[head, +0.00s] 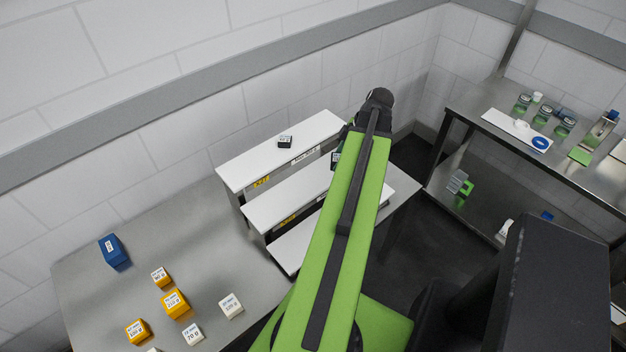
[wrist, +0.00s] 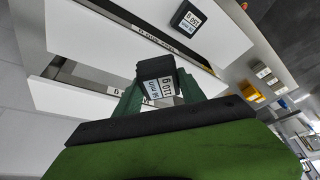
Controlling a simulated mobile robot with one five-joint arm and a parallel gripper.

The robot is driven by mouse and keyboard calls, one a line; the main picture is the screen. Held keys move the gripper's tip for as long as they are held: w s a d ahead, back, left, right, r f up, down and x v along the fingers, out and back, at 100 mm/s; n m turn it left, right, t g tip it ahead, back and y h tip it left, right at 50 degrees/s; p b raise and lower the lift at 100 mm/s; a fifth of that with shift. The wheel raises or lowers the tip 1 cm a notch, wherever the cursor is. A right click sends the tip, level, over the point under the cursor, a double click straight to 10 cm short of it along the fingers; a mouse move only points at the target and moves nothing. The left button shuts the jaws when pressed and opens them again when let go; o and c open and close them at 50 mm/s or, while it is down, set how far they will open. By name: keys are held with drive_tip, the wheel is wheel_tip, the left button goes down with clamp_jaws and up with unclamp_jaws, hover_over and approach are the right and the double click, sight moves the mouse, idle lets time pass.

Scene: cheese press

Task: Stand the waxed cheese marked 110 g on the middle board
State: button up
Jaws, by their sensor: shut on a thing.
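My gripper (wrist: 160,92) is shut on a black waxed cheese (wrist: 158,70) whose white label reads 110 g in the wrist view. In the head view this cheese (head: 335,160) is a small dark block, partly hidden by my arm. It shows near the right part of the stepped boards. The middle board (head: 280,205) lies between the top board (head: 240,168) and the lowest board (head: 290,252). I cannot tell the held cheese's exact height over them. My green arm hides part of the middle and lowest boards.
Another black cheese (head: 285,142) stands on the top board. A blue block (head: 113,252), yellow blocks (head: 175,303) and white blocks (head: 230,306) stand on the steel table (head: 90,295). A side bench (head: 470,105) with jars stands at right. The visible left of the middle board is clear.

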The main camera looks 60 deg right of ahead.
drive_tip(key=b, duration=0.4)
approach(308, 181)
drive_tip(key=shift+w+a+f, duration=0.4)
drive_tip(key=shift+w+f, duration=0.3)
drive_tip(key=shift+w, duration=0.15)
drive_tip(key=shift+w+a, duration=0.15)
drive_tip(key=shift+w, duration=0.25)
wheel_tip(308, 181, down, 4)
drive_tip(key=b, duration=0.4)
drive_tip(key=shift+f+b, duration=0.2)
drive_tip(key=shift+b, duration=0.15)
drive_tip(key=shift+r, duration=0.2)
drive_tip(key=shift+f, duration=0.1)
drive_tip(key=o, duration=1)
drive_tip(key=shift+f, duration=0.1)
drive_tip(key=o, duration=0.5)
drive_tip(key=shift+c, duration=0.2)
